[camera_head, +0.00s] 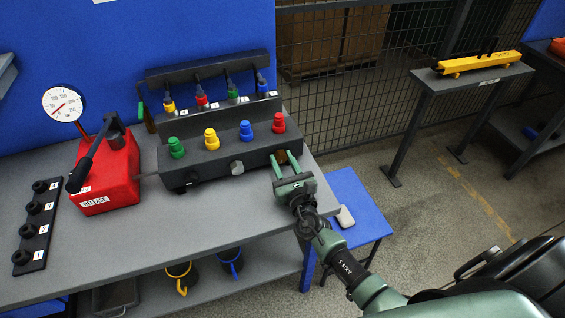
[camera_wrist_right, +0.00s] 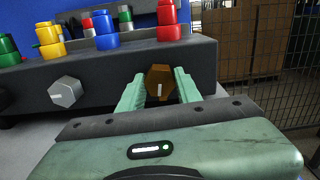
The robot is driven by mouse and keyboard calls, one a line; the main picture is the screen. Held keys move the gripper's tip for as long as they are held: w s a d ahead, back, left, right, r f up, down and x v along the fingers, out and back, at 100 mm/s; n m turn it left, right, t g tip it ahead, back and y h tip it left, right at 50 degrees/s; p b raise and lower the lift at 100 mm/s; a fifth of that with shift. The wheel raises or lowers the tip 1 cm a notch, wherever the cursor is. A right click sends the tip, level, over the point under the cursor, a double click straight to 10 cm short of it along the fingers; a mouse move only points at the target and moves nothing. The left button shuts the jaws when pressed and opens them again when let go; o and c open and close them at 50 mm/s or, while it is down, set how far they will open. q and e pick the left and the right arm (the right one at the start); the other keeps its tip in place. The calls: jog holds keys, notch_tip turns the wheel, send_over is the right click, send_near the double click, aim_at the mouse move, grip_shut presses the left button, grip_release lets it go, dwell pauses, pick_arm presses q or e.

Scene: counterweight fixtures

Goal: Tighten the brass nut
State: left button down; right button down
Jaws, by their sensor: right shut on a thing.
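The brass nut (camera_head: 282,156) is on the front face of the dark manifold block (camera_head: 225,160), near its right end. In the right wrist view the hexagonal nut (camera_wrist_right: 160,82) carries a pale mark and sits between my green fingers. My right gripper (camera_head: 287,163) reaches in from the lower right and is shut on the nut, one finger on each side; it also shows in the right wrist view (camera_wrist_right: 160,88). A silver hex nut (camera_head: 237,168) is on the same face to the left. My left gripper is out of view.
Green, yellow, blue and red caps (camera_head: 279,123) stand on top of the block, close above my fingers. A red pump (camera_head: 108,165) with a black lever and dial gauge (camera_head: 63,103) stands left on the grey bench (camera_head: 180,225). A blue stool (camera_head: 357,205) stands by the bench's right end.

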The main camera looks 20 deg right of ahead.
jog(key=m+b, duration=0.2)
jog(key=m, duration=0.1)
jog(key=shift+f+m, duration=0.15)
jog(key=shift+m, duration=0.15)
jog(key=m+b, duration=0.2)
jog(key=m, duration=0.2)
jog(key=shift+m, duration=0.3)
jog(key=m+b, duration=0.1)
jog(key=m, duration=0.2)
jog(key=shift+m+b, duration=0.75)
jog(key=shift+m, duration=1.55)
jog(key=c, duration=1)
grip_release()
jog(key=s, duration=0.2)
jog(key=s+b, duration=0.1)
jog(key=s, duration=0.5)
jog(key=shift+a, duration=0.3)
